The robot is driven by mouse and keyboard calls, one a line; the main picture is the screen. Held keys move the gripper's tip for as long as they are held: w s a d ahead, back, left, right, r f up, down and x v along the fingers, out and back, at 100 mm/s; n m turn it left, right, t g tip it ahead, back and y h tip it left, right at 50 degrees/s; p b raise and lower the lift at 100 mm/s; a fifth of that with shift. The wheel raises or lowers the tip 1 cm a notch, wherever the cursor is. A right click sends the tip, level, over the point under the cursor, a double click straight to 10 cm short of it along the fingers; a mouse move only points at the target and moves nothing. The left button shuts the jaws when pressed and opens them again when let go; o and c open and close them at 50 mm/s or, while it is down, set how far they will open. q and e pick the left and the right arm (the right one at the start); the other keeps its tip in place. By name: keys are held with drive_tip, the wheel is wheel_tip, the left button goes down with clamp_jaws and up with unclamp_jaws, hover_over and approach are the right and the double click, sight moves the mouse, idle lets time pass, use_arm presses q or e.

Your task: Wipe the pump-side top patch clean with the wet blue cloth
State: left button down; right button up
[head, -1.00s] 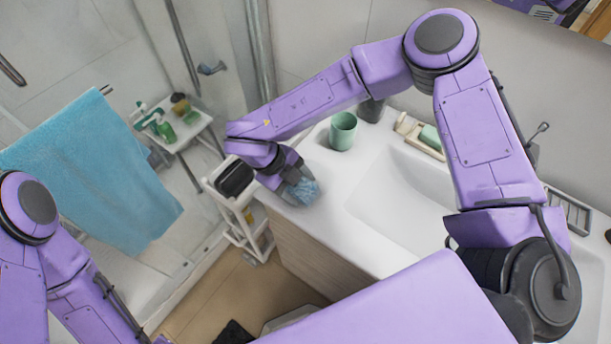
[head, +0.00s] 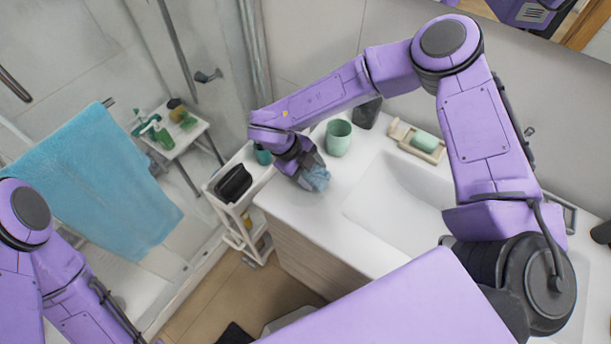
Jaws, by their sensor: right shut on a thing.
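My right gripper (head: 309,172) is shut on the crumpled blue cloth (head: 316,179), at the left part of the white washbasin counter (head: 285,205). The cloth looks to be at the counter top; whether it presses on it I cannot tell. The patch itself is not visible. The white cart (head: 263,177) stands just left of the counter. On its top are a black case (head: 234,183) and a teal item (head: 263,154), partly hidden by my right arm. My left arm shows at the lower left; its gripper is out of view.
A green cup (head: 338,137), a dark cup (head: 367,112) and a soap dish (head: 418,141) stand at the counter's back. The basin (head: 400,205) lies right of the cloth. A blue towel (head: 95,185) hangs at left, near a stool with green bottles (head: 160,133).

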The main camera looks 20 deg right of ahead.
drive_tip(key=shift+w+d, duration=0.35)
drive_tip(key=shift+d, duration=0.35)
drive_tip(key=shift+s+a, duration=0.45)
drive_tip(key=shift+a, duration=0.4)
drive_tip(key=shift+s+a, duration=0.4)
drive_tip(key=shift+a, duration=0.4)
drive_tip(key=shift+s+a+f, duration=0.2)
drive_tip(key=shift+s+a, duration=0.55)
drive_tip(key=shift+a, duration=0.25)
drive_tip(key=shift+s+a+f, duration=0.15)
drive_tip(key=shift+s+a, duration=0.6)
drive_tip(key=shift+a, duration=0.25)
drive_tip(key=shift+a+r, duration=0.15)
drive_tip(key=shift+r, duration=0.25)
drive_tip(key=p+v, duration=0.2)
drive_tip(key=shift+s+r+p, duration=0.1)
drive_tip(key=shift+r+p, duration=0.2)
drive_tip(key=shift+r, duration=0.35)
drive_tip(key=shift+d+r, duration=0.25)
drive_tip(key=shift+r, duration=0.3)
wheel_tip(320, 180, up, 2)
drive_tip(key=shift+r, duration=0.2)
drive_tip(key=shift+d, duration=0.15)
